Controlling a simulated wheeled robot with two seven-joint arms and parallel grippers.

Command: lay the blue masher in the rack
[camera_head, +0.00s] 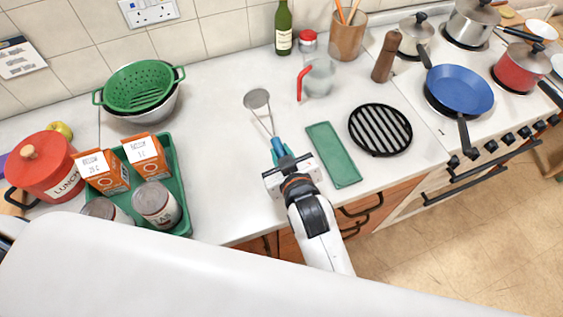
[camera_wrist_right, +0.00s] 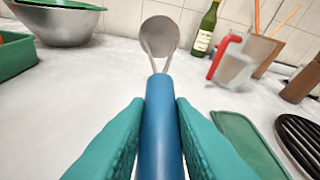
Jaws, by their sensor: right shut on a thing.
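The blue masher (camera_head: 277,145) has a blue handle and a wire neck ending in a flat round metal head, pointing away from me toward the wall. My right gripper (camera_head: 284,162) is shut on its handle over the counter. In the right wrist view the blue handle (camera_wrist_right: 161,125) lies between the two green fingers, with the metal head beyond. Whether the masher touches the counter is unclear. A round black slatted rack (camera_head: 380,130) lies on the counter to the right, empty, apart from the masher. My left gripper is not in view.
A flat green rectangular tray or mat (camera_head: 333,154) lies between gripper and black rack. A clear jug with red handle (camera_head: 318,78) and brown mill (camera_head: 385,57) stand behind. A green tray (camera_head: 181,190) with cans and boxes is left. Counter left of the masher is clear.

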